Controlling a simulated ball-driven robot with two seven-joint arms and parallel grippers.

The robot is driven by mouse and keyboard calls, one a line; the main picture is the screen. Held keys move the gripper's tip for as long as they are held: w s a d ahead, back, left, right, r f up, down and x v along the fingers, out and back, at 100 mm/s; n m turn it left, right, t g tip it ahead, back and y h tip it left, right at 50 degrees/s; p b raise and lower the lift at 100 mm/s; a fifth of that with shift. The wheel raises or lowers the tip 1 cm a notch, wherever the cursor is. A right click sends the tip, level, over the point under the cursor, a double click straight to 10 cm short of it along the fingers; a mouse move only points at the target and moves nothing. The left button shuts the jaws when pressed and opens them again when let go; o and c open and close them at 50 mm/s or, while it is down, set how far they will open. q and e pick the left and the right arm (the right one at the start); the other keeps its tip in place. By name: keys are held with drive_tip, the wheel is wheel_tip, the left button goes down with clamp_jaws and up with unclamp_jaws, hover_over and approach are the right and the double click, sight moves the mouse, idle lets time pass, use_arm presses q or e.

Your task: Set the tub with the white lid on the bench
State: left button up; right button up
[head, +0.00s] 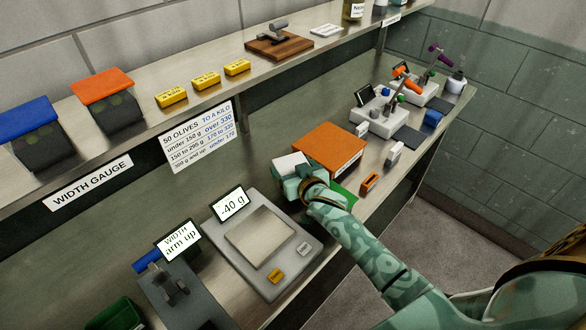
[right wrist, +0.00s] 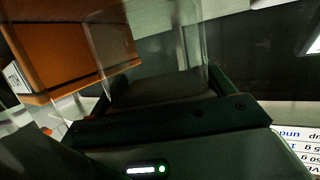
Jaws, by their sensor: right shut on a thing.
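The tub with the white lid (head: 290,163) is at the middle of the head view, beside the orange-brown box, mostly hidden behind my right gripper (head: 305,182). That gripper is shut on the tub. In the right wrist view clear tub walls (right wrist: 150,35) rise beyond the gripper's dark bar, with something dark low inside. The bench (head: 215,205) lies below and around it. I cannot tell whether the tub's base touches the bench. My left gripper is not in view.
The orange-brown box (head: 330,148) stands close behind the tub. A scale (head: 262,238) reading -40 g is in front, with a width gauge (head: 180,295) to its left. Tubs with blue (head: 28,118) and orange lids (head: 103,86) stand on the shelf.

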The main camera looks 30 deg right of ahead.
drive_tip(key=shift+s+f+b, duration=0.15)
drive_tip(key=shift+f+b, duration=0.15)
drive_tip(key=shift+f, duration=0.4)
drive_tip(key=o, duration=0.9)
drive_tip(key=shift+s+a+f, duration=0.1)
drive_tip(key=shift+f, duration=0.05)
drive_tip(key=shift+r, duration=0.25)
drive_tip(key=shift+r+p, duration=0.5)
drive_tip(key=p+v, duration=0.2)
drive_tip(key=v, duration=0.9)
drive_tip(key=shift+s+r, duration=0.25)
